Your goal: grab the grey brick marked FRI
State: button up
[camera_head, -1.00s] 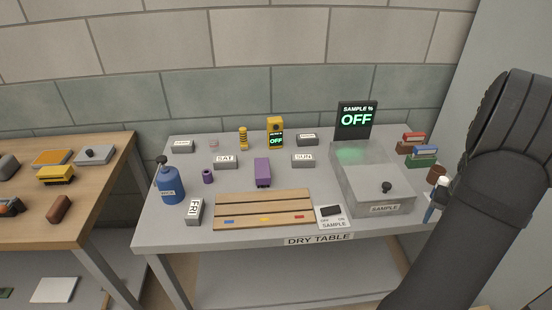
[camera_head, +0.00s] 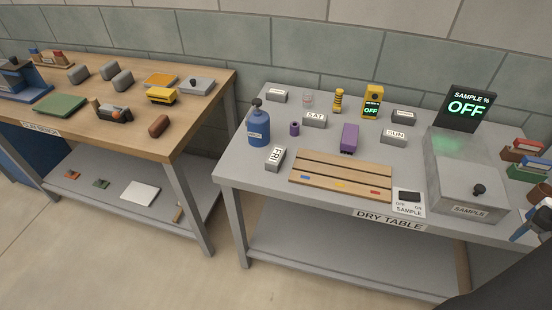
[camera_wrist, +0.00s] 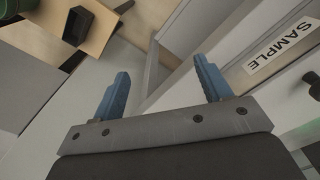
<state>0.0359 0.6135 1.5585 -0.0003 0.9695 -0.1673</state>
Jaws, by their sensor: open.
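The grey brick marked FRI (camera_head: 275,158) lies near the front left of the grey dry table (camera_head: 262,182), in front of the blue bottle (camera_head: 259,129) and left of the slatted wooden board (camera_head: 341,180). It does not show in the wrist view that I can tell. My gripper (camera_wrist: 158,82) is open and empty in the wrist view, its two blue fingers apart. A blue gripper part also shows at the right edge of the head view, beside the SAMPLE box, well away from the FRI brick.
Bricks marked SAT (camera_head: 315,121) and SUN (camera_head: 394,136) stand farther back, with a purple block (camera_head: 349,138) between them. The SAMPLE box (camera_head: 466,188) takes up the table's right side. A wooden table (camera_head: 190,113) stands to the left across a gap.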

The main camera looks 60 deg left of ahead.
jog(key=shift+c, duration=0.5)
jog(key=s+a+r+n, duration=0.1)
jog(key=s+a, duration=0.4)
jog(key=a, duration=0.8)
jog(key=s+a+r+n+g+h, duration=0.1)
jog(key=s+a, duration=0.4)
jog(key=a, duration=0.9)
jog(key=s+a, duration=0.5)
jog(key=a, duration=0.8)
notch_tip(320, 180, up, 8)
jog(key=n+t+y, duration=0.2)
jog(key=n, duration=0.2)
send_over(276, 155)
jog(key=s+d, duration=0.1)
jog(key=s, duration=0.1)
jog(key=f, duration=0.4)
jog(key=w+f, duration=0.1)
jog(key=f, duration=0.2)
jog(key=a+f, duration=0.1)
jog(key=f, duration=0.3)
jog(key=shift+w+f, duration=0.25)
jog(key=shift+f, duration=0.05)
jog(key=shift+w+f, duration=0.15)
jog(key=shift+f, duration=1.2)
jog(key=shift+w+f, duration=0.15)
jog(key=shift+f, duration=1.2)
jog(key=shift+f, duration=0.2)
